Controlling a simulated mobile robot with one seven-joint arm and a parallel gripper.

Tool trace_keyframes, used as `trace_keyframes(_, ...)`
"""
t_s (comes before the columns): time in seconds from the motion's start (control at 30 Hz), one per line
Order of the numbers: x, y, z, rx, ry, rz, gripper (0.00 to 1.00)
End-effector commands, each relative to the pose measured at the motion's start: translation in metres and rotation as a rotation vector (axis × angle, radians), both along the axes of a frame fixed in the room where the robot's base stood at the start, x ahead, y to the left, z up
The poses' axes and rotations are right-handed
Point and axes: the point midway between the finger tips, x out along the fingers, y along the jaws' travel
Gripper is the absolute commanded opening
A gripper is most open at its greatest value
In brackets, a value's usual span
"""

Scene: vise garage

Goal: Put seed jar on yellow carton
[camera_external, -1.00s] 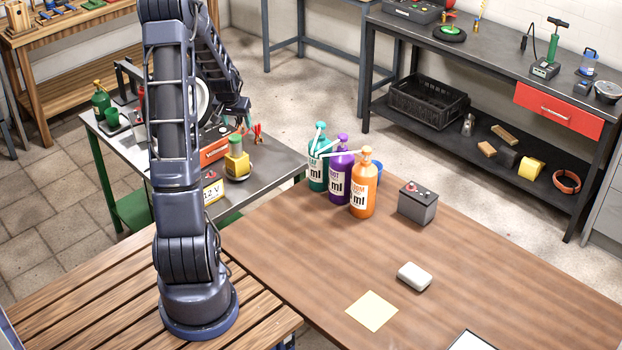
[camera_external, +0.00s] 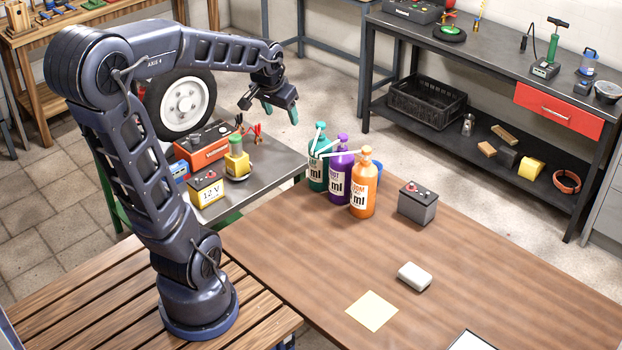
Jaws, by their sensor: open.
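A small jar with a green lid (camera_external: 235,149), apparently the seed jar, stands upright on top of the yellow carton (camera_external: 238,167). The carton sits on a small round dish on the grey metal table. Nothing of mine touches the jar or the carton. My gripper (camera_external: 269,109) is open and empty, above and to the right of the jar, with clear air between them.
A red toolbox (camera_external: 204,143), a yellow 12 V battery (camera_external: 206,189) and a wheel (camera_external: 184,103) crowd the metal table (camera_external: 278,161). Pump bottles in teal (camera_external: 317,172), purple (camera_external: 340,174) and orange (camera_external: 362,193) stand on the wooden table (camera_external: 300,240). Its front middle is mostly clear.

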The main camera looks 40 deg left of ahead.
Motion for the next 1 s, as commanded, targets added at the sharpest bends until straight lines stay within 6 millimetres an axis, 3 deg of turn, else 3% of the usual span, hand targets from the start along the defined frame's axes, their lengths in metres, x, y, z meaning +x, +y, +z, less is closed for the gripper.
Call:
trace_keyframes(0.2, -0.053, -0.051, 0.02, -0.011, -0.012, -0.079, 0.63)
trace_keyframes(0.53, -0.13, -0.097, 0.028, -0.043, -0.02, -0.181, 0.63)
trace_keyframes(0.7, -0.149, -0.105, 0.027, -0.052, -0.018, -0.204, 0.63)
trace_keyframes(1.0, -0.152, -0.106, 0.027, -0.054, -0.017, -0.208, 0.63)
